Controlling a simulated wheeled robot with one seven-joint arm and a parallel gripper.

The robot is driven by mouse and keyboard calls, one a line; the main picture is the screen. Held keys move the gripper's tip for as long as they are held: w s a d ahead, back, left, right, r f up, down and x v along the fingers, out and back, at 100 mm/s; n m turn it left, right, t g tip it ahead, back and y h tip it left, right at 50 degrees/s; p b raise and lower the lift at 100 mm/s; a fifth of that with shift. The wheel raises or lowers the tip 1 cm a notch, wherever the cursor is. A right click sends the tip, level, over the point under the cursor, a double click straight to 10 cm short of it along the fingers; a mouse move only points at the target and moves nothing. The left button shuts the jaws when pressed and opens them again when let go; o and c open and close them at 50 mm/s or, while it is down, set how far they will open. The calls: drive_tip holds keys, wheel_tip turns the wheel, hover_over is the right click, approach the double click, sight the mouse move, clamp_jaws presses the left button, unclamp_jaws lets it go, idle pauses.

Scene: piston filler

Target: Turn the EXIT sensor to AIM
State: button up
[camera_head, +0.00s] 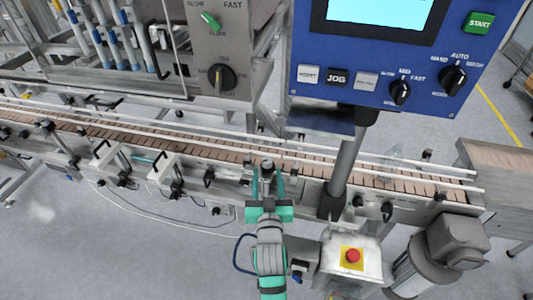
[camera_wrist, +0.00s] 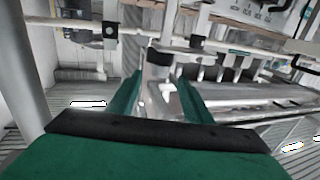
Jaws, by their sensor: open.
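My gripper (camera_head: 268,178) reaches to the near side of the conveyor with its two green fingers open. A small dark-topped grey fitting (camera_head: 267,164) shows between the fingertips; it may be the EXIT sensor, but no label is readable. In the wrist view my gripper (camera_wrist: 158,85) has its fingers spread around a dark-capped fitting (camera_wrist: 158,57). I cannot tell whether either finger touches it. No AIM mark is readable in either view.
The conveyor (camera_head: 380,178) has guide rails along it. White brackets (camera_head: 104,154) stand on its near side to the left. A blue control panel (camera_head: 390,88) on a grey post (camera_head: 345,165) stands just right of my gripper. A red emergency button (camera_head: 352,255) sits at lower right.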

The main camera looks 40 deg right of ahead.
sight(267, 158)
drive_tip(key=x, duration=1)
drive_tip(key=shift+w+d, duration=0.15)
drive_tip(key=shift+w, duration=0.05)
drive_tip(key=c, duration=1.1)
